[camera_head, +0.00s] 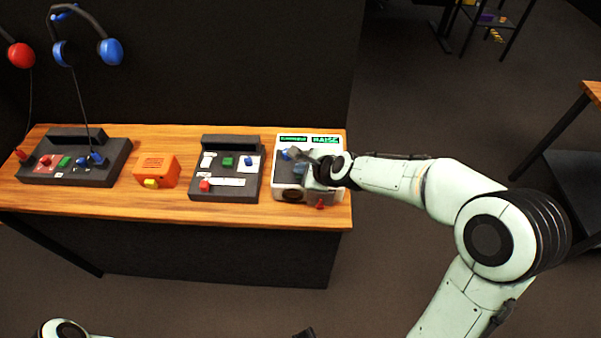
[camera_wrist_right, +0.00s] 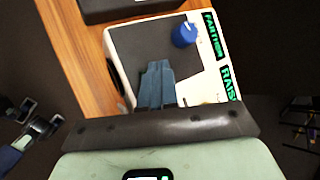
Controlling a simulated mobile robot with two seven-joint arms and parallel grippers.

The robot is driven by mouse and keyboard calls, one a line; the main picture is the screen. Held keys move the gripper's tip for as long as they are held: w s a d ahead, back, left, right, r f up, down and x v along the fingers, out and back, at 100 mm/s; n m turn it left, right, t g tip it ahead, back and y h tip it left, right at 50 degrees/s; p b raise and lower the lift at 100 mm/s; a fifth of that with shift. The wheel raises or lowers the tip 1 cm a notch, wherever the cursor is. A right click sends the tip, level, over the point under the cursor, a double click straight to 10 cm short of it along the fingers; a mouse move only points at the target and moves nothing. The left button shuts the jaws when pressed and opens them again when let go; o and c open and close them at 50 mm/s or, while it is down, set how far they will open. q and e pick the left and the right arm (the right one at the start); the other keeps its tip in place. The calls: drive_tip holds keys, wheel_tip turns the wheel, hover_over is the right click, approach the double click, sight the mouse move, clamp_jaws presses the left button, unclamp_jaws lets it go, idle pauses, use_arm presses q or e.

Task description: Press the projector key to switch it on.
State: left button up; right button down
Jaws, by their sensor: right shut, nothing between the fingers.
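The right-hand white panel (camera_head: 280,194) has a dark top face and green lettering along its back edge. It also shows in the wrist view (camera_wrist_right: 117,42), where the lettering reads "FARTHER" and "RAISE". A blue knob (camera_wrist_right: 184,35) stands on it, also visible in the head view (camera_head: 285,153). My right gripper (camera_head: 298,169) is over this panel; its shut, empty fingers (camera_wrist_right: 157,66) are beside the knob, apart from it. Whether they touch the panel is unclear. No label identifies the projector key. A dark piece at the head view's bottom edge may be my left gripper.
A dark panel (camera_head: 226,190) with red, green, blue and white keys stands left of the white one. Further left are an orange box (camera_head: 156,170) and another dark panel (camera_head: 75,178). The wooden table (camera_head: 170,206) has a bare front strip. Headphones (camera_head: 110,50) hang behind.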

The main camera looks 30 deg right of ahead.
drive_tip(key=shift+f, duration=0.1)
idle(0.3)
use_arm(q)
drive_tip(key=shift+w+r+p, duration=0.15)
drive_tip(key=shift+r+p, duration=0.2)
drive_tip(key=shift+p, duration=0.1)
use_arm(e)
drive_tip(key=shift+r, duration=0.35)
wheel_tip(320, 180, up, 4)
drive_tip(key=p, duration=0.3)
drive_tip(key=shift+f, duration=0.25)
drive_tip(key=shift+r+p, duration=1.15)
drive_tip(key=shift+r, duration=0.25)
use_arm(q)
drive_tip(key=w+r, duration=0.3)
drive_tip(key=r, duration=0.3)
drive_tip(key=shift+t, duration=0.3)
use_arm(e)
drive_tip(key=shift+f, duration=0.1)
drive_tip(key=shift+s, duration=0.1)
use_arm(q)
drive_tip(key=shift+s, duration=0.1)
